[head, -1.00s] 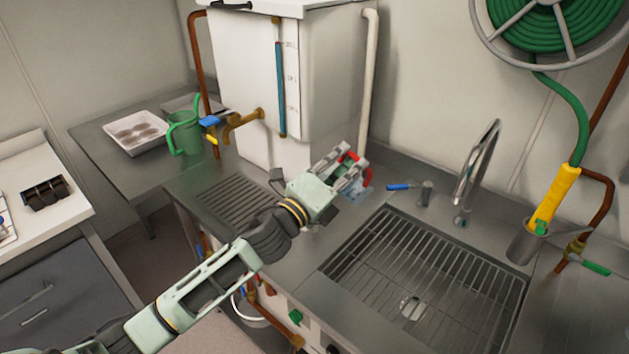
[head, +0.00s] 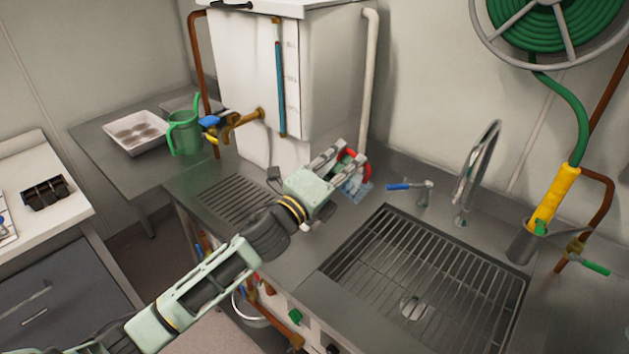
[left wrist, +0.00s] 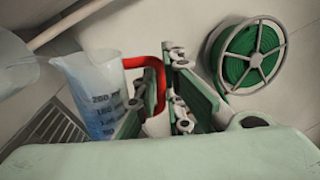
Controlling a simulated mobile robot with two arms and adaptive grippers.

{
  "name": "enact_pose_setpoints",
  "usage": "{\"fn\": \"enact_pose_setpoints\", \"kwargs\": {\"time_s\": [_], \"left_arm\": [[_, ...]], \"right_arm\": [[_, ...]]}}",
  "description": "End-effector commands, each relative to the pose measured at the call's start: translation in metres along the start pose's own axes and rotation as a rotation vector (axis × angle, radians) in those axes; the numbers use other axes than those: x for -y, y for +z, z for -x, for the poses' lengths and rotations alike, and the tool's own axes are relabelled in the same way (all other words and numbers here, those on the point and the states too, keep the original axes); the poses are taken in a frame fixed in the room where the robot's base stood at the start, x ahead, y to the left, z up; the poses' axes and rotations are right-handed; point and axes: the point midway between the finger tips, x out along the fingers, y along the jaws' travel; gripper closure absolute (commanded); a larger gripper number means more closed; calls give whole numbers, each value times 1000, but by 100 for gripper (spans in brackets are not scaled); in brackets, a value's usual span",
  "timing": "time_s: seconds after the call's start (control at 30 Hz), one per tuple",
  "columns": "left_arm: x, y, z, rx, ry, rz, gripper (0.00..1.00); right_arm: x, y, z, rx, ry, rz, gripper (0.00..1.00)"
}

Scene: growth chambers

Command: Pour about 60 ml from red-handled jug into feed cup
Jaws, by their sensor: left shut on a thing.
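The red-handled jug is clear, with volume marks and blue liquid inside; it shows in the left wrist view (left wrist: 98,95) and partly in the head view (head: 356,188). My left gripper (head: 342,160) is shut on its red handle (left wrist: 155,75), at the back of the counter left of the sink. The gripper hides much of the jug in the head view. The jug looks tilted in the left wrist view, but that camera is itself tilted. I cannot make out a feed cup for certain. My right gripper is not in view.
A white tank (head: 330,90) stands behind the gripper. The sink (head: 425,275) with its grate and a tap (head: 475,175) lie to the right. A green jug (head: 186,138) and white tray (head: 136,134) are at the left. A hose reel (head: 550,30) hangs upper right.

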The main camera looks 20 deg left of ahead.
Motion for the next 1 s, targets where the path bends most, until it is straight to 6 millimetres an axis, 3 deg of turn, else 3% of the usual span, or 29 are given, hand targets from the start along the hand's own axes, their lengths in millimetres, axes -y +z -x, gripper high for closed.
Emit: {"fn": "enact_pose_setpoints", "kwargs": {"time_s": [1.0], "left_arm": [[3, 7, 0, 13, -2, 67, 100]], "right_arm": [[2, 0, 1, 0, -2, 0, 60]]}}
